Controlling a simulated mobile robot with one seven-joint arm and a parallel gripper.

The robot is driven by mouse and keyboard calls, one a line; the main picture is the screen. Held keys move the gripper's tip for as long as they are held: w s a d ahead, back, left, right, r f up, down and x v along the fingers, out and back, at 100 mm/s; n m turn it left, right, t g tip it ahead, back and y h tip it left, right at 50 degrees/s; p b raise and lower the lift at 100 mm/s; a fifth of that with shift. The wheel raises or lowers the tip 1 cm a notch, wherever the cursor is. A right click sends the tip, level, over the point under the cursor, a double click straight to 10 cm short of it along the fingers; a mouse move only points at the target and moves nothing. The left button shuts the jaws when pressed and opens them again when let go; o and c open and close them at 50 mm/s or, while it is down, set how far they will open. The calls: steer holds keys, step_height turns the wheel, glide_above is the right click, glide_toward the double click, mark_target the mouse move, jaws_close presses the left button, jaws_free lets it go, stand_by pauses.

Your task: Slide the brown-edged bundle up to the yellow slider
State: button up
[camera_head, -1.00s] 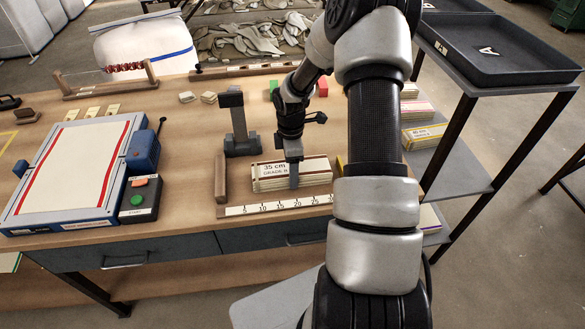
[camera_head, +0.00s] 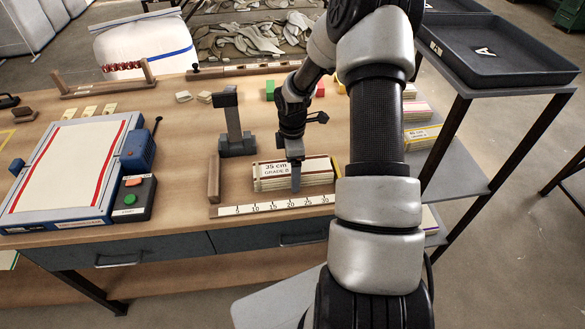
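The brown-edged bundle (camera_head: 315,178), a stack of cream sheets labelled "35 cm GRADE B", lies flat on the bench behind a white ruler strip (camera_head: 262,206). The yellow slider (camera_head: 337,171) shows as a thin sliver at the bundle's right end, partly hidden by my arm. The bundle's right edge appears to meet it, but I cannot tell whether they touch. My gripper (camera_head: 295,183) points down at the front middle of the bundle, its lower tip overlapping the front face. Its fingers line up in this view, so its opening is hidden.
A wooden end block (camera_head: 213,179) stands at the ruler's left end, with clear bench between it and the bundle. A dark grey stand (camera_head: 236,135) is behind left. A cloth press board (camera_head: 68,165) and button box (camera_head: 134,197) sit farther left.

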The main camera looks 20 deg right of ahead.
steer(key=shift+r, duration=0.1)
step_height(320, 180, up, 17)
steer(key=p, duration=0.1)
steer(key=shift+r, duration=0.15)
stand_by(0.5)
